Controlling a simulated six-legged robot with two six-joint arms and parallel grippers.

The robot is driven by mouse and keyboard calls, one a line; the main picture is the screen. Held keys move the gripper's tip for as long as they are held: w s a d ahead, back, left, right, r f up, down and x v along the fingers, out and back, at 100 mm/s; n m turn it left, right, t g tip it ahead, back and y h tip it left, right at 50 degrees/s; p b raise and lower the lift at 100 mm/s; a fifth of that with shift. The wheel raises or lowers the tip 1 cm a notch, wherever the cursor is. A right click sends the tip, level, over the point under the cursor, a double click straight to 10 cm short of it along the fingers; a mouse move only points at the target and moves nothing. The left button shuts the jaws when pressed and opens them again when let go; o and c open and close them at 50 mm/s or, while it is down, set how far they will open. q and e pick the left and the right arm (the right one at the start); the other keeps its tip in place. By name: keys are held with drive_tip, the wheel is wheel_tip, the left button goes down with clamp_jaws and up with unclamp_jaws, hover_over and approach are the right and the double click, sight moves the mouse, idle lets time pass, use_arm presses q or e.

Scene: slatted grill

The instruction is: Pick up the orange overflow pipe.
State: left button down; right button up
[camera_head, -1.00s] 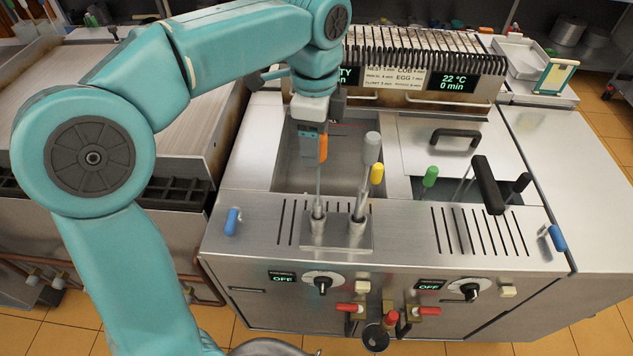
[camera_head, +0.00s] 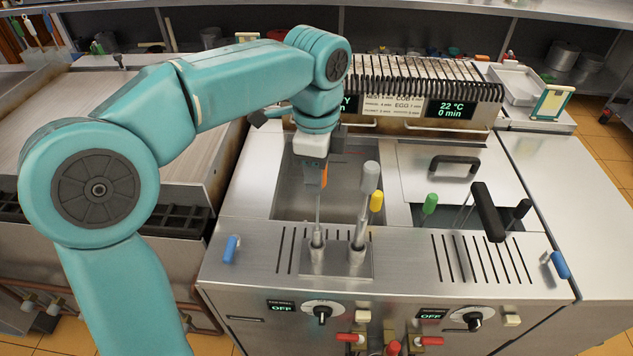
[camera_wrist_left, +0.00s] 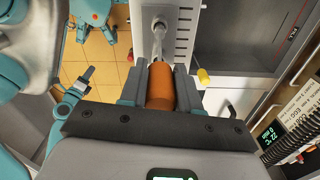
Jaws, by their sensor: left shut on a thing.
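The orange overflow pipe has an orange handle (camera_head: 324,177), with a thin metal rod running down from it into a short sleeve on the front panel. My left gripper (camera_head: 316,180) is over the left basin and shut on the orange handle. In the left wrist view, the handle (camera_wrist_left: 160,86) sits between the two fingers of my left gripper (camera_wrist_left: 160,90), and the metal rod extends ahead of it. Part of another teal arm of mine shows at the left of the wrist view; its jaws cannot be made out.
A grey-handled rod (camera_head: 370,178) stands in the neighbouring sleeve, close on the right. A yellow handle (camera_head: 377,201) and a green handle (camera_head: 430,203) are further right. A lid (camera_head: 455,180) with a black handle covers part of the right basin. The slatted unit (camera_head: 425,80) stands behind.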

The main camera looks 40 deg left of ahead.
use_arm(q)
wheel_tip(320, 180, up, 19)
drive_tip(key=p, duration=0.5)
drive_tip(key=shift+r, duration=0.2)
drive_tip(key=c, duration=1.8)
unclamp_jaws()
clamp_jaws()
